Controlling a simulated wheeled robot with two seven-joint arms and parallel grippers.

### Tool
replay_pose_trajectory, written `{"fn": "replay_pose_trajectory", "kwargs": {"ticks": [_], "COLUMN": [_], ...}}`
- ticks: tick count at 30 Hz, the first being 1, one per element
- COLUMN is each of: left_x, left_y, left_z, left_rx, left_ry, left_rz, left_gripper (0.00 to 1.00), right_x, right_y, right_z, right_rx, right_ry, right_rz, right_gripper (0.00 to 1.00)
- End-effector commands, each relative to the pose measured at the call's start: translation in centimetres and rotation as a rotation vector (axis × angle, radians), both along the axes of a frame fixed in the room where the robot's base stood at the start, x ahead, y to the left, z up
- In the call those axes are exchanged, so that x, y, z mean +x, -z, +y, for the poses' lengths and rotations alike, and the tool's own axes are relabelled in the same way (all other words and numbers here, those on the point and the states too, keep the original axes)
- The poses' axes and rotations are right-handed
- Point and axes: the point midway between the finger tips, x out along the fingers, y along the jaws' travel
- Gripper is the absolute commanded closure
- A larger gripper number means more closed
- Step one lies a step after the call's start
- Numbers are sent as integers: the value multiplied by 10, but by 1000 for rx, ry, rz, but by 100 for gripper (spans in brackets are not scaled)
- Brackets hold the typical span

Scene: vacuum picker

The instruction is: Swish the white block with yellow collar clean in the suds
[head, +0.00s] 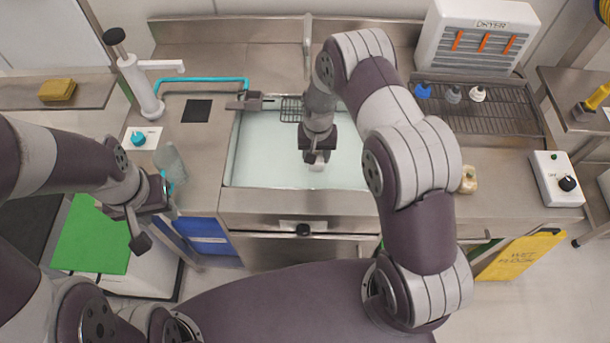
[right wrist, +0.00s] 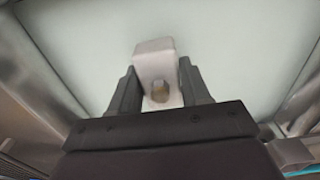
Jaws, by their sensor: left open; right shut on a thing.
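My right gripper (head: 318,156) points down over the sink basin (head: 262,150), which is filled with pale, whitish suds. It is shut on a white block (right wrist: 155,60). The block sits between the two dark fingers in the right wrist view, with a tan-brown patch on its near side; I cannot make out a full yellow collar. The block's tip (head: 317,167) shows at or just above the pale surface in the head view; I cannot tell whether it touches. My left gripper (head: 155,222) is open and empty, left of the counter's front.
A dryer (head: 472,38) stands at the back right, with small blue, grey and white pieces on the drying rack (head: 500,118). A white tap (head: 140,85) stands left of the basin. A clear bottle (head: 170,163) is near my left gripper. A control box (head: 555,178) sits at right.

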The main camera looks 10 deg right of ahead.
Motion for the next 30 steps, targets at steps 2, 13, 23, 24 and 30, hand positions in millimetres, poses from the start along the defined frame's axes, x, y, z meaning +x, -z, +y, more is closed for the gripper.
{"fn": "replay_pose_trajectory", "kwargs": {"ticks": [2, 13, 23, 24, 30], "left_x": [0, 0, 0, 0, 0], "left_y": [-17, -60, -67, -67, -67], "left_z": [0, 0, 0, 0, 0], "left_rx": [0, 0, 0, 0, 0], "left_ry": [0, 0, 0, 0, 0], "left_rz": [0, 0, 0, 0, 0], "left_gripper": [57, 57, 57, 57, 57], "right_x": [0, 0, 0, 0, 0], "right_y": [-20, -80, -92, -92, -91], "right_z": [0, 0, 0, 0, 0], "right_rx": [0, 0, 0, 0, 0], "right_ry": [0, 0, 0, 0, 0], "right_rz": [-1, -1, 0, 0, 0], "right_gripper": [86, 86, 86, 86, 86]}}
